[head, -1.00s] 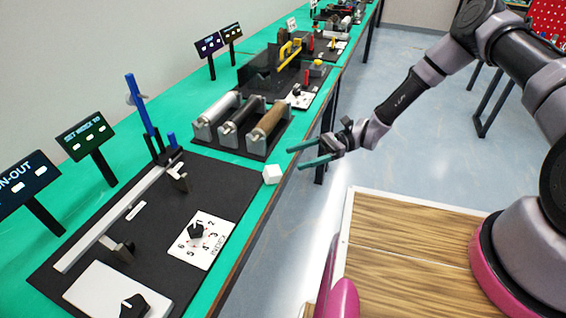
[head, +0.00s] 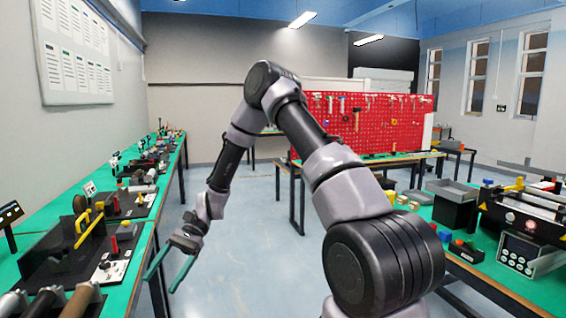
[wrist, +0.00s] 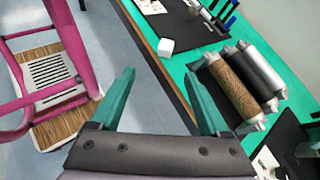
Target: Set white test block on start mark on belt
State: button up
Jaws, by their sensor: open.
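The white test block (wrist: 166,47) shows in the wrist view, sitting on the green bench near its front edge, beyond my fingertips. It is out of the current head view. My gripper (wrist: 160,78) is open and empty, its two green fingers spread apart short of the block. In the head view my gripper (head: 163,283) hangs in front of the left bench, pointing down. A dark station board (wrist: 181,24) lies past the block in the wrist view, mostly cut off. I cannot make out the belt or a start mark on it.
Three rollers (wrist: 238,83), one brown, stand on the green bench right of the block in the wrist view. The left bench (head: 37,240) carries several stations. Another bench with devices (head: 520,240) stands at the right. The floor (head: 235,225) between is clear.

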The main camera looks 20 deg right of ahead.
jog(key=w+d+r+n+t+h, duration=0.1)
jog(key=d+r+n+t+h, duration=0.2)
jog(key=d+r, duration=0.75)
jog(key=s+d+r+t+h, duration=0.1)
jog(key=s+d+r+t, duration=0.3)
jog(key=r, duration=0.3)
jog(key=s+d+r+t+h, duration=0.1)
jog(key=s+d+r+t, duration=0.3)
jog(key=d+r, duration=0.2)
jog(key=s+d+r+t+h, duration=0.1)
jog(key=s+d+r+t, duration=0.3)
jog(key=r, duration=0.5)
jog(key=shift+s+d+r+m, duration=0.3)
jog(key=shift+d+m, duration=0.1)
jog(key=shift+d, duration=0.6)
jog(key=shift+o, duration=0.5)
jog(key=shift+s+d+r+t+h, duration=0.1)
jog(key=shift+s+d+t+h, duration=0.1)
jog(key=shift+t+h, duration=0.1)
